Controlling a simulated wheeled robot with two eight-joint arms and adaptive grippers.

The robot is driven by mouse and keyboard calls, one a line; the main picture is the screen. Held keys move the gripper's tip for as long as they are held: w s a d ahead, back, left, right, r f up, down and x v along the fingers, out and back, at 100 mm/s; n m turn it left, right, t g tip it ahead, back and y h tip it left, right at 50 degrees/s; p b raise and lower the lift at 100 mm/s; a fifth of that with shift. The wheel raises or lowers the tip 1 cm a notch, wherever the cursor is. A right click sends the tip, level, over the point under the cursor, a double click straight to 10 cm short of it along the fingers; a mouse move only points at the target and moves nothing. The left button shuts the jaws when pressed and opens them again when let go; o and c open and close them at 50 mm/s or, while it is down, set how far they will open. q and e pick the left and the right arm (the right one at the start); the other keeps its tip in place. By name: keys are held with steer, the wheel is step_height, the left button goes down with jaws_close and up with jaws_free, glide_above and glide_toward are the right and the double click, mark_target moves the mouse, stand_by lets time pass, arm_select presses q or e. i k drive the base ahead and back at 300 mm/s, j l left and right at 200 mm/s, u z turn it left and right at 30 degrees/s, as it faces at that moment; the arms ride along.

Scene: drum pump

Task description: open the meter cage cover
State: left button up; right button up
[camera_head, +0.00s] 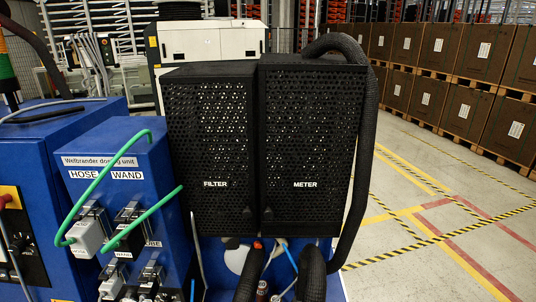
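The meter cage cover (309,145) is a black perforated metal box front with a white METER label. It stands right of centre, upright, and looks shut. The matching filter cage (211,150), labelled FILTER, stands directly to its left with a narrow seam between them. A thick black corrugated hose (363,150) arches over the top right of the meter cage and runs down along its right side. No handle or latch can be made out on the meter cover. Neither of my grippers shows in the head view.
Left is a blue dosing unit (115,165) with HOSE and WAND labels, green hoses (96,190) and grey connectors. Hoses and cables hang below the cages. Stacked brown boxes (466,115) line the back right. The floor (430,235) at right, with striped markings, is clear.

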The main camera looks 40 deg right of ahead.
mark_target(310, 114)
steer(key=z, duration=1.55)
steer(key=k+l+u, duration=0.1)
steer(key=k+u, duration=0.2)
